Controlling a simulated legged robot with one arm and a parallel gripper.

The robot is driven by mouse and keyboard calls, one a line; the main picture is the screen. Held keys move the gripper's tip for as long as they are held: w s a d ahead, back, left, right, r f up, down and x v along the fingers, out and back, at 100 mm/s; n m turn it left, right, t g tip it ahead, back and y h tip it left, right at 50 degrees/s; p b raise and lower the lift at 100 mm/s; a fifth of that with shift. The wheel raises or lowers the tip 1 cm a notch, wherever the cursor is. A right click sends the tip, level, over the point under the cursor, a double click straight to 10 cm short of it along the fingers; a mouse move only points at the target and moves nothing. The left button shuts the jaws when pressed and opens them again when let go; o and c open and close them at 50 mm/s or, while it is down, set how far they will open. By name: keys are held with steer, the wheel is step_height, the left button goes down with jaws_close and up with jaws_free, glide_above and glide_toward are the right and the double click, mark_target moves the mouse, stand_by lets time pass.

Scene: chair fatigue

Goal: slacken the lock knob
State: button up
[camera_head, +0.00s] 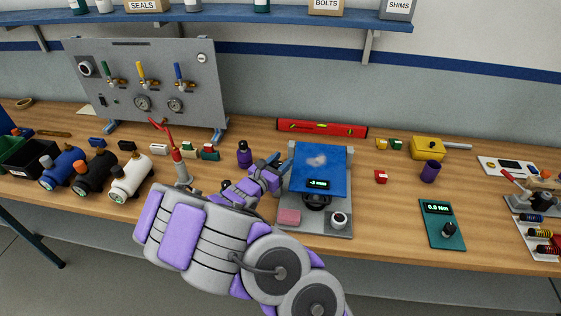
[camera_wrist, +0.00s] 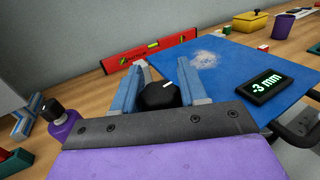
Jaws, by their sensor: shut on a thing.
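In the head view my gripper (camera_head: 280,165) is at the left edge of a fixture with a blue plate (camera_head: 322,168); the knob is not clear there. The display (camera_head: 318,184) at the plate's front edge reads -3 mm, also in the wrist view (camera_wrist: 265,86). The plate carries a pale dusty patch.
The fixture's grey base (camera_head: 316,227) bears a black handwheel (camera_head: 316,201), a pink pad (camera_head: 289,216) and a round dial (camera_head: 339,220). A purple bottle (camera_head: 244,155) stands left of my gripper. A red level (camera_head: 322,128) lies behind. A green torque meter (camera_head: 440,222) lies right.

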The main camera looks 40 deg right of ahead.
steer(key=shift+a, duration=0.1)
steer(key=shift+c, duration=0.9)
steer(key=shift+w, duration=0.1)
